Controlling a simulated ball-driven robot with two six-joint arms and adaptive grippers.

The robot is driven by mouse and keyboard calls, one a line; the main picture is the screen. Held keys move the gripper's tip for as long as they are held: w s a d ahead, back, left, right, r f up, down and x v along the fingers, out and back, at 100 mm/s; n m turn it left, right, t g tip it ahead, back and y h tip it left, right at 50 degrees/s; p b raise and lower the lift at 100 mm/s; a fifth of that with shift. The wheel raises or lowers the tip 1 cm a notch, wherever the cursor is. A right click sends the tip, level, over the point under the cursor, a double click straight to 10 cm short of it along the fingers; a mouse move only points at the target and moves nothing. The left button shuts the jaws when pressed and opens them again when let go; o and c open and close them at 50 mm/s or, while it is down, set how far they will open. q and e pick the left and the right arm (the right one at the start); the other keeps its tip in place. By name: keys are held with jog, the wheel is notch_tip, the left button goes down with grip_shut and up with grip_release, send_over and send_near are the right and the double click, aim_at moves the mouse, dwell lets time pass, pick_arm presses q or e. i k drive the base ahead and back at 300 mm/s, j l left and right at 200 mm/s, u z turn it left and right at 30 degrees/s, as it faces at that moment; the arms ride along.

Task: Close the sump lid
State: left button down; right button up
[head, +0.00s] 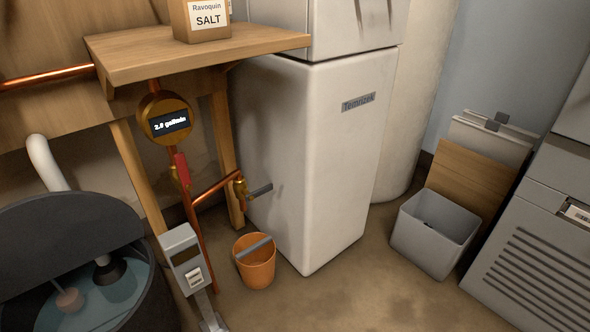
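The sump (160,308) is a dark round basin at the lower left of the head view, cut off by the picture's edges. Bluish water (128,290) shows inside it, with a dark cone-shaped part and a small reddish-brown float-like part. The dark grey sump lid (70,232) is at the back of the basin and appears raised, leaving the front of the opening uncovered. Its left side is cut off, and I cannot tell its exact angle. Neither of my grippers is in view.
A grey box on a post (183,255) stands just right of the sump. An orange bucket (257,268), copper pipes with a meter (165,118), and a wooden shelf (180,50) are nearby. A white cabinet (325,160) stands centre, a grey bin (432,235) right. The front floor is clear.

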aim_at(43, 237)
jog(key=u, duration=1.6)
